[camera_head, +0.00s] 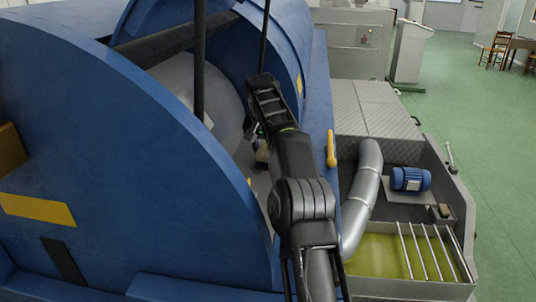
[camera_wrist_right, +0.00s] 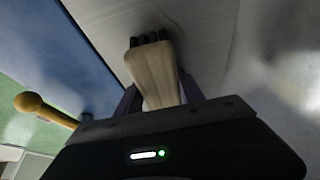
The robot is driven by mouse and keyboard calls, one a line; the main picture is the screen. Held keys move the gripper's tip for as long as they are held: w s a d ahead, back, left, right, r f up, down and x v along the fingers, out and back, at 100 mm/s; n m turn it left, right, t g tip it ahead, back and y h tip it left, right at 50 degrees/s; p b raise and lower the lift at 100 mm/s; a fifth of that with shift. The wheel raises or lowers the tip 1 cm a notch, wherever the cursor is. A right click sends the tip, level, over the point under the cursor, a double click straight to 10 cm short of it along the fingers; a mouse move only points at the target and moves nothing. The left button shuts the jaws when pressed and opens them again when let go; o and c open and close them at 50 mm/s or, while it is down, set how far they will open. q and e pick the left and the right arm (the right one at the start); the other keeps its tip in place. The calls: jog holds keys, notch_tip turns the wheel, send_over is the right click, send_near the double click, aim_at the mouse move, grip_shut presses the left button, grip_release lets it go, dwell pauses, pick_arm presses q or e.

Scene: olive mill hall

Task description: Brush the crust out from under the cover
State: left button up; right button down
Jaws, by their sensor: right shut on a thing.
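The big blue cover (camera_head: 130,150) of the mill stands open at the left of the head view, with a pale metal inside (camera_head: 185,85). My right arm reaches into this opening. My right gripper (camera_wrist_right: 160,98) is shut on a brush (camera_wrist_right: 152,72) with a pale wooden handle and dark bristles. In the right wrist view the bristle end points to a grey metal surface (camera_wrist_right: 215,35); I cannot tell whether it touches. In the head view the brush (camera_head: 262,152) is mostly hidden by my arm. I cannot make out any crust. My left gripper is out of view.
A yellow handle (camera_head: 331,148) sits on the blue edge beside my right arm. A silver pipe (camera_head: 362,195), a blue motor (camera_head: 410,179) and a basin of yellow-green liquid (camera_head: 385,257) lie to the right. Green floor (camera_head: 490,150) is free beyond them.

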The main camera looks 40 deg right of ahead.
jog(key=shift+a+f, duration=0.4)
jog(key=shift+f, duration=0.35)
jog(key=shift+s+d, duration=0.1)
jog(key=shift+s, duration=0.05)
jog(key=shift+s+d, duration=0.1)
jog(key=shift+s, duration=0.05)
jog(key=shift+s+d+r+b, duration=0.15)
jog(key=shift+s+b, duration=0.15)
jog(key=shift+s, duration=0.1)
jog(key=shift+s+d+r+b, duration=0.15)
jog(key=shift+s+b, duration=0.1)
jog(key=shift+s, duration=0.15)
jog(key=shift+s+d+r, duration=0.1)
jog(key=shift+s+d, duration=0.45)
